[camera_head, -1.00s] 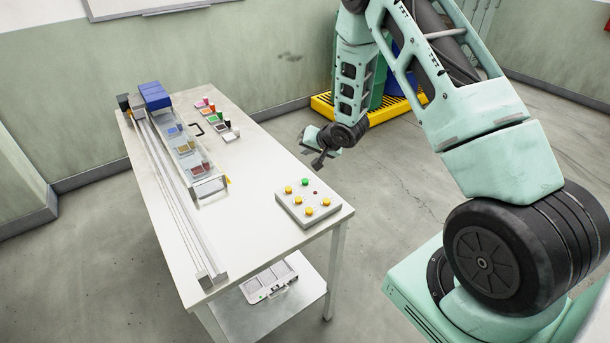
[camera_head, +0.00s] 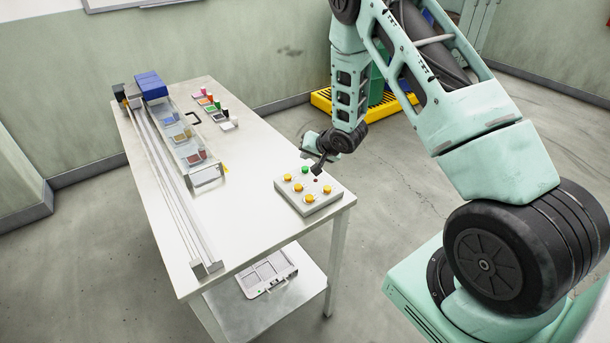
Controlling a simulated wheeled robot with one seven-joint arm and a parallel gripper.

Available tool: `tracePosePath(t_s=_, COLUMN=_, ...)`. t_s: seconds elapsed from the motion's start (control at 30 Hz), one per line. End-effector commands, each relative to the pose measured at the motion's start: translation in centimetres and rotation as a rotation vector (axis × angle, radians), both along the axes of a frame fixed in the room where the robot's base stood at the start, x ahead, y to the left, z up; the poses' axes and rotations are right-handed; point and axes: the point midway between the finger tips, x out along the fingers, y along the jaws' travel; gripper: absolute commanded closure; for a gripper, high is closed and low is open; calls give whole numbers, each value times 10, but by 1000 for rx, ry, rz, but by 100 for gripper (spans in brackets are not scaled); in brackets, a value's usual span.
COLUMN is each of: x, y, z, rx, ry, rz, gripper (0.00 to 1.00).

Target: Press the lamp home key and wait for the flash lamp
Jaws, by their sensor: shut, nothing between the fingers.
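A light grey key box (camera_head: 318,206) sits near the right edge of the white table. It carries several yellow keys (camera_head: 297,187), one green key (camera_head: 305,169) at the back and a small dark red spot (camera_head: 315,180), perhaps a lamp. I cannot read any labels, so I cannot tell which is the lamp home key. I cannot pick out the flash lamp for sure. My gripper (camera_head: 318,170) is shut and empty, pointing down over the back right of the box, close to the green key and the red spot. I cannot tell whether it touches the box.
A long rail gantry (camera_head: 172,185) with a blue block (camera_head: 150,85) runs along the table's left side, beside a clear-sided tray (camera_head: 206,177). Small coloured containers (camera_head: 211,104) stand at the back. A case (camera_head: 267,273) lies on the lower shelf. The table's middle is clear.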

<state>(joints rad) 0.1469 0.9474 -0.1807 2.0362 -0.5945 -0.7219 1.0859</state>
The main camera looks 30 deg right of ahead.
Motion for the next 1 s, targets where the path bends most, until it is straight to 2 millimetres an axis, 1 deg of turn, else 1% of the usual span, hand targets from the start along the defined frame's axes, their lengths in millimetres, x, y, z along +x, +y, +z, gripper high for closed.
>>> tracePosePath(t_s=0.03, x=0, y=-1, z=-10, rx=0, ry=0, rz=-2, gripper=100)
tracePosePath(t_s=0.2, x=0, y=-1, z=-19, rx=1, ry=-1, rz=-3, gripper=100)
tracePosePath(t_s=1.0, x=0, y=-1, z=-19, rx=0, ry=0, rz=-2, gripper=100)
